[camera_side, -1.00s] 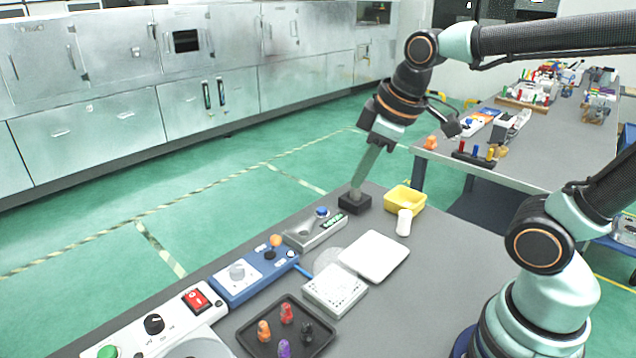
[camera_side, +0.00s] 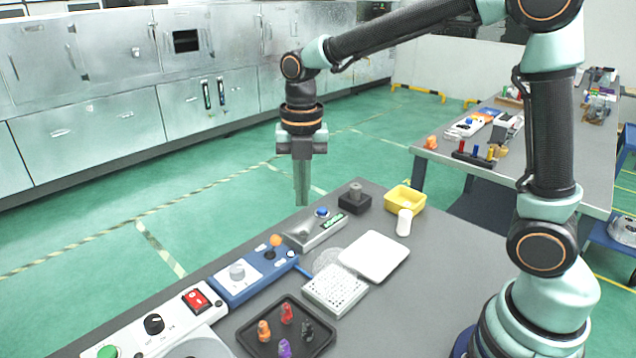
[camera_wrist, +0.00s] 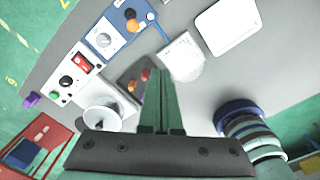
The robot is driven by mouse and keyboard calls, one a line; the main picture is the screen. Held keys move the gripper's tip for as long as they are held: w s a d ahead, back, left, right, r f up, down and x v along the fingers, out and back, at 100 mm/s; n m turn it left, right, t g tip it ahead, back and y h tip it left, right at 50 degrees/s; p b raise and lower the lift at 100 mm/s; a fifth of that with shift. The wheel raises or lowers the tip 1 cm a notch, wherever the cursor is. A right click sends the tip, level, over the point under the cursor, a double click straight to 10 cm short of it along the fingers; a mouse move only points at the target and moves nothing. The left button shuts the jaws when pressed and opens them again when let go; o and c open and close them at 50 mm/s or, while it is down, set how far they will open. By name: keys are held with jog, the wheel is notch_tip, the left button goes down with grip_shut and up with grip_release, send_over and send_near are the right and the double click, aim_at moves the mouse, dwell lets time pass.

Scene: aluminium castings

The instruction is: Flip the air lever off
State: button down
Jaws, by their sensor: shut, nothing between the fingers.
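A lever with an orange ball knob (camera_side: 275,241) rises from a black base on the right part of the blue control box (camera_side: 226,288). It leans slightly to the right in the side view. The orange knob also shows in the wrist view (camera_wrist: 133,25), on the blue box (camera_wrist: 121,22). No label is readable, but this looks like the air lever. My gripper (camera_side: 302,203) is shut and empty, pointing down, well above the table's far edge and apart from the lever. Its closed fingers (camera_wrist: 160,75) also show in the wrist view. Nothing hides the knob.
A grey device with a blue button (camera_side: 315,232) stands behind the lever, with a black block (camera_side: 355,200) beyond. A white rack (camera_side: 335,289), white plate (camera_side: 374,257) and dark tray (camera_side: 262,347) of small figures lie nearby. A red switch (camera_side: 196,300) sits left.

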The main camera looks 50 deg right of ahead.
aim_at(273, 246)
jog(key=f+n, duration=0.1)
jog(key=n, duration=0.1)
jog(key=w+a+f+n, duration=0.1)
jog(key=n, duration=0.1)
jog(key=w+f+n+g, duration=0.1)
jog(key=n, duration=0.1)
jog(key=shift+a+f+n, duration=0.3)
jog(key=shift+a+n, duration=0.1)
jog(key=shift+f, duration=0.1)
jog(key=f, duration=0.3)
jog(key=s+f, duration=0.1)
jog(key=f, duration=0.6)
jog(key=shift+s+a, duration=0.15)
jog(key=shift+a, duration=0.15)
jog(key=shift+w+d+r, duration=0.15)
jog(key=shift+w+r, duration=0.05)
jog(key=shift+w, duration=0.5)
jog(key=shift+w+d+r, duration=0.1)
jog(key=shift+w+r, duration=0.05)
jog(key=shift+w, duration=0.5)
jog(key=shift+w+d+r, duration=0.15)
jog(key=shift+w+r, duration=0.05)
jog(key=shift+w, duration=0.5)
